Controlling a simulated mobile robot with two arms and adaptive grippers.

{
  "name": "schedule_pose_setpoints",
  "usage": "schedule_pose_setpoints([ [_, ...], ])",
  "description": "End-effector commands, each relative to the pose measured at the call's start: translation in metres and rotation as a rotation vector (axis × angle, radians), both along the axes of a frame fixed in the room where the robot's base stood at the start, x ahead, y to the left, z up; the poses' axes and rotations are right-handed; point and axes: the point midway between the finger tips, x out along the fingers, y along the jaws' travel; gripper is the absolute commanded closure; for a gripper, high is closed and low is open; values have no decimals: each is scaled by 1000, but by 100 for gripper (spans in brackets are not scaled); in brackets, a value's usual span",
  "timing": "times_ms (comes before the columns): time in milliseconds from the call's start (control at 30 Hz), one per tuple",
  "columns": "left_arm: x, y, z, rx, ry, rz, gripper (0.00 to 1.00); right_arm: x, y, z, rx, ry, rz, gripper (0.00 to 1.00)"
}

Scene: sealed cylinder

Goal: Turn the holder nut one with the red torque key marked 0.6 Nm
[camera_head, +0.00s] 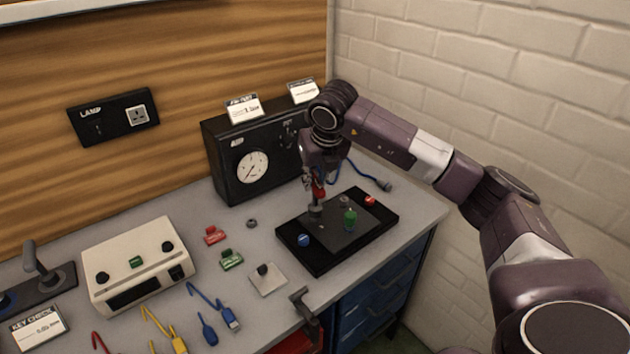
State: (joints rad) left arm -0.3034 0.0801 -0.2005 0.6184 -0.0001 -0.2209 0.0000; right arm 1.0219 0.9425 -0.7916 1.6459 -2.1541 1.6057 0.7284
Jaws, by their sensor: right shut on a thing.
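My right gripper (314,180) points down over the black tray (325,267) and is shut on a small red tool (319,191), apparently the red key. Its 0.6 Nm mark cannot be read. The tool's lower end is at or just above a grey round piece (315,211) on the tray's plate; whether they touch is unclear. A green cylinder (350,218) stands upright to its right. A blue knob (304,240), a red knob (370,200) and a small grey nut (343,201) surround it. Which one is nut one cannot be told. My left gripper is out of view.
A black gauge box (228,180) stands behind the tray. A cream tester (138,262) is at left. Red (214,236) and green (231,260) blocks, a square plate (268,279), and blue (208,329) and yellow (160,328) tools lie on the grey bench. A blue cable (360,177) runs behind the tray.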

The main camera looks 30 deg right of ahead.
Motion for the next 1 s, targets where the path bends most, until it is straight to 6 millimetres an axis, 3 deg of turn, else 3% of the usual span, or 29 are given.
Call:
schedule_pose_setpoints([
  [1000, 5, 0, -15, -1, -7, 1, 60, 1, 0, -17, 0, -2, 0, 100],
])
